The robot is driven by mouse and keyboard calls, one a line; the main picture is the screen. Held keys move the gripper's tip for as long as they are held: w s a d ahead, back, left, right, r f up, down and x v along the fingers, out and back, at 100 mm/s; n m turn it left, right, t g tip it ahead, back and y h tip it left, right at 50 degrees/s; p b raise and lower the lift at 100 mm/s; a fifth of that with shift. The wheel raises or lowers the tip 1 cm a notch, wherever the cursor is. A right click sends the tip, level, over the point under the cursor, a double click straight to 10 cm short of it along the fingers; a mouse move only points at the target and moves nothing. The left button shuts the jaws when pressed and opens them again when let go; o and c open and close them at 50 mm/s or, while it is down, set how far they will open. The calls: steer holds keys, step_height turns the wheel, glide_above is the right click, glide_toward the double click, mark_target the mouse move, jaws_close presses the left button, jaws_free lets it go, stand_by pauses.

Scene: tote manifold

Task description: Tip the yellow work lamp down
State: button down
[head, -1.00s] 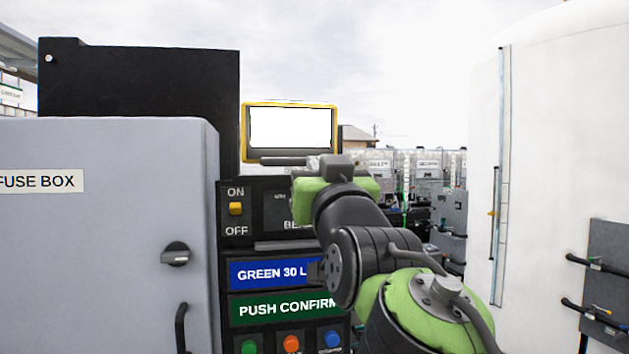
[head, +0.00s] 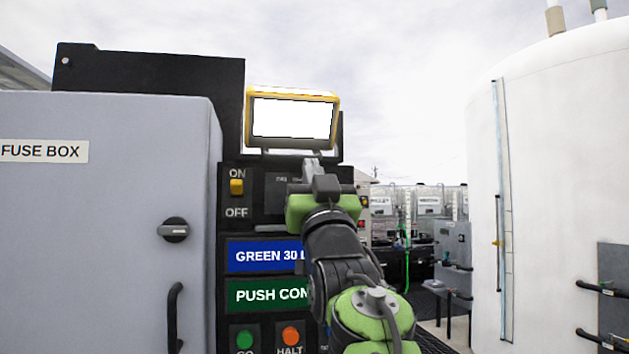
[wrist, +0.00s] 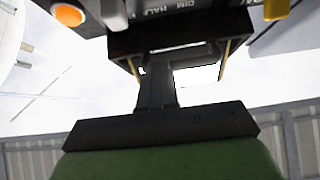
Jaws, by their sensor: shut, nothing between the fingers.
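The yellow work lamp (head: 293,92) sits at the top of the black control panel, its bright white face toward me. Its yellow top edge shows, so the head looks tilted somewhat forward. The lamp also shows in the wrist view (wrist: 226,58), with yellow side edges and a dark bar. My gripper (head: 312,162) is shut and empty, just below the lamp's lower edge in the head view. In the wrist view its shut fingers (wrist: 157,84) overlap the lamp's face; I cannot tell whether they touch it.
A grey fuse box (head: 120,220) with a knob and handle stands close at left. The panel holds an ON/OFF switch (head: 237,187), blue and green signs and coloured buttons. A large white tank (head: 560,150) stands at right.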

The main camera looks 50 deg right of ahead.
steer(key=shift+w+d+f, duration=0.35)
steer(key=shift+w+d, duration=0.1)
steer(key=shift+w, duration=0.2)
steer(key=shift+f+b, duration=0.1)
steer(key=shift+b, duration=0.2)
